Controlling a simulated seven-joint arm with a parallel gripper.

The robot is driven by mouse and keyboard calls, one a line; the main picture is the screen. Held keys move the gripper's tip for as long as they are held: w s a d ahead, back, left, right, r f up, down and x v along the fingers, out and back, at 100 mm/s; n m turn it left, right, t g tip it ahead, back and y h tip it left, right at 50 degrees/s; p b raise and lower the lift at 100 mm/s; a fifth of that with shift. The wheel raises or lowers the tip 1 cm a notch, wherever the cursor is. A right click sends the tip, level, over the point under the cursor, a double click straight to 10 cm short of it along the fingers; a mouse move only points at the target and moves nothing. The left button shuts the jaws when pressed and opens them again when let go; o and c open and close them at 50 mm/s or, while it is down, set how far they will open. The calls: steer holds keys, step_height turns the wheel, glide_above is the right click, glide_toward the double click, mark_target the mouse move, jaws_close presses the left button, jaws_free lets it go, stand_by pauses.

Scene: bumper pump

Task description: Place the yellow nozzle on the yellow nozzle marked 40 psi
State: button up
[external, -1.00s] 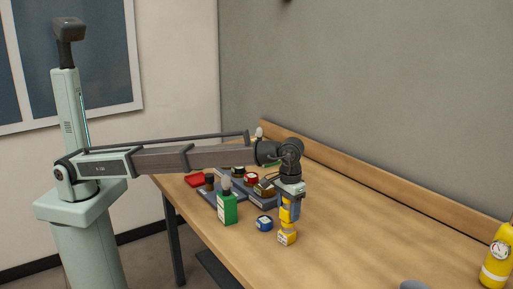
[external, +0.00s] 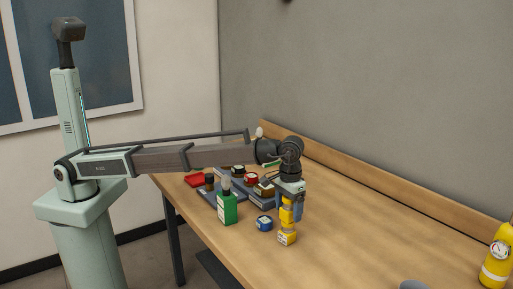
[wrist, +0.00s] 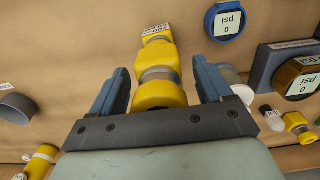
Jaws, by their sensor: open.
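A yellow nozzle (wrist: 160,93) with a grey metal band stands upright between my fingers. Beyond it, in line with it, is a yellow block (wrist: 158,36) with a white label, too small to read. In the external view the yellow nozzle (external: 287,216) stands on the yellow block (external: 287,238) on the table, and they look touching. My gripper (wrist: 162,85) is open, with a blue finger on each side of the nozzle and a visible gap to each. In the external view my gripper (external: 289,207) points down around the nozzle's upper part.
A yellow cylinder (external: 496,258) is far right. The table's middle right is clear.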

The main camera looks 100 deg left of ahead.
step_height(320, 180, up, 12)
steer(key=shift+f, duration=0.15)
stand_by(0.3)
